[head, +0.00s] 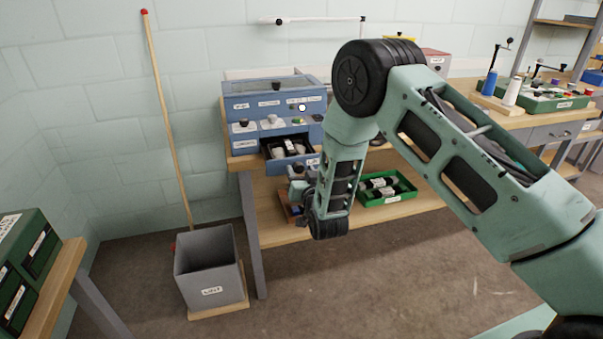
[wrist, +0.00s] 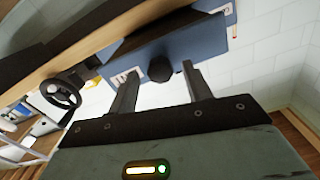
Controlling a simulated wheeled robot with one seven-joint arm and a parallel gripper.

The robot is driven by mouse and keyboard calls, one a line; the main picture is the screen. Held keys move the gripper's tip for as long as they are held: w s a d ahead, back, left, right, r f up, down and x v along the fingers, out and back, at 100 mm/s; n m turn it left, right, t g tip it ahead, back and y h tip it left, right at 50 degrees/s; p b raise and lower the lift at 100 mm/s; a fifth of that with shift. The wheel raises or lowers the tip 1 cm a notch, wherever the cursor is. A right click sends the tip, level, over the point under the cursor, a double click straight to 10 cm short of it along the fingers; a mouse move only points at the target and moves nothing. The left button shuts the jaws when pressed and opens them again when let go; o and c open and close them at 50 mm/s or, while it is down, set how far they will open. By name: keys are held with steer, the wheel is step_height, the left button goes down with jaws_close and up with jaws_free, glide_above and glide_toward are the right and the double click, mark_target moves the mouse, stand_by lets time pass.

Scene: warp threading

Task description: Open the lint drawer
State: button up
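A blue machine (head: 270,95) stands on the wooden bench by the wall. Its front has small drawers with dark knobs and white labels, too small to read surely. One drawer (head: 286,148) is pulled out and shows white items inside. My gripper (head: 298,175) is just below and in front of this drawer, partly hidden by my wrist. In the wrist view, my gripper (wrist: 158,88) is open, its two fingers apart. A round dark knob (wrist: 160,68) on a blue front panel (wrist: 180,42) shows between and beyond the fingertips. I cannot tell whether they touch it.
The wooden bench edge (wrist: 90,58) runs close by the gripper. A green tray (head: 388,195) with bottles sits on the lower shelf. A grey bin (head: 210,270) stands on the floor at the left, with a long wooden pole (head: 168,110) behind it. The floor in front is clear.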

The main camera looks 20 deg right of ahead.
steer(key=s+b, duration=0.3)
steer(key=s, duration=1.4)
steer(key=shift+s, duration=0.25)
